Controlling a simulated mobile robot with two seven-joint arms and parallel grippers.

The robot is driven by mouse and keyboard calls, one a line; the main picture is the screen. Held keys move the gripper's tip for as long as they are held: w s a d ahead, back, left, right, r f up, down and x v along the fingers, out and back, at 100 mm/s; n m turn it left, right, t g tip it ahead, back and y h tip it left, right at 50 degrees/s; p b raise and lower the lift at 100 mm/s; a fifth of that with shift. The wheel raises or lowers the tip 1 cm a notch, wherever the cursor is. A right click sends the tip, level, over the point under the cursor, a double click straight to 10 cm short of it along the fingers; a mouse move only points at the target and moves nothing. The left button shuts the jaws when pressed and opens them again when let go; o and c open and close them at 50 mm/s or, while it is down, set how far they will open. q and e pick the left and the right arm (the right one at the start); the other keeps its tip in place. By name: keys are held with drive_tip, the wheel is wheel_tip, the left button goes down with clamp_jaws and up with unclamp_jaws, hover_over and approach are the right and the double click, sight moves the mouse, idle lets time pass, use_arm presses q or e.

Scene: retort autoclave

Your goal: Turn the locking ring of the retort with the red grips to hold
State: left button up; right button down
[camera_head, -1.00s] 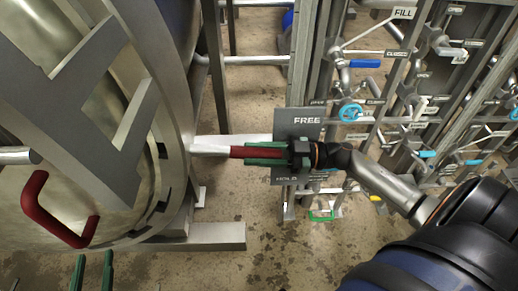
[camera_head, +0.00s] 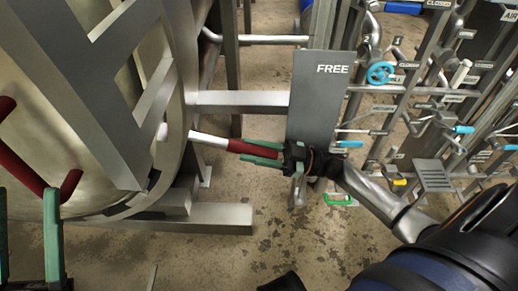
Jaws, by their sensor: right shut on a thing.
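The retort's big round steel door with its locking ring (camera_head: 181,100) fills the left. A lever with a white shaft (camera_head: 208,139) and a red grip (camera_head: 240,147) sticks out from the ring to the right, sloping slightly down. My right gripper (camera_head: 262,155) is shut on this red grip, its green fingers along it. A second red grip (camera_head: 22,168), a bent handle, is on the door at the far left. My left gripper (camera_head: 28,235) is open, its two green fingers apart just below that handle; the left finger is cut by the picture edge.
A grey plate (camera_head: 318,95) reading FREE stands behind my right gripper; no HOLD word is visible. Pipework with a blue valve wheel (camera_head: 381,73) and tags fills the right. A steel beam (camera_head: 190,218) lies low beside the retort. Stained floor (camera_head: 270,235) is open below the lever.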

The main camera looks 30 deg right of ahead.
drive_tip(key=shift+a+f, duration=0.2)
drive_tip(key=shift+f, duration=0.8)
use_arm(q)
drive_tip(key=shift+s+d+f+m+h+b, duration=0.1)
drive_tip(key=shift+s+f+m+h+b, duration=0.2)
drive_tip(key=shift+s+h, duration=0.15)
use_arm(e)
drive_tip(key=shift+a, duration=0.1)
drive_tip(key=c, duration=0.7)
unclamp_jaws()
drive_tip(key=shift+w+f, duration=0.1)
drive_tip(key=shift+o, duration=0.9)
drive_tip(key=shift+r, duration=0.2)
use_arm(q)
drive_tip(key=shift+w, duration=0.2)
use_arm(e)
drive_tip(key=shift+r, duration=0.1)
drive_tip(key=shift+s+d, duration=0.2)
drive_tip(key=shift+d, duration=0.3)
use_arm(q)
drive_tip(key=shift+r+p, duration=0.65)
drive_tip(key=shift+p, duration=0.05)
use_arm(e)
drive_tip(key=v, duration=1.1)
drive_tip(key=shift+d+f, duration=0.2)
drive_tip(key=shift+f, duration=0.1)
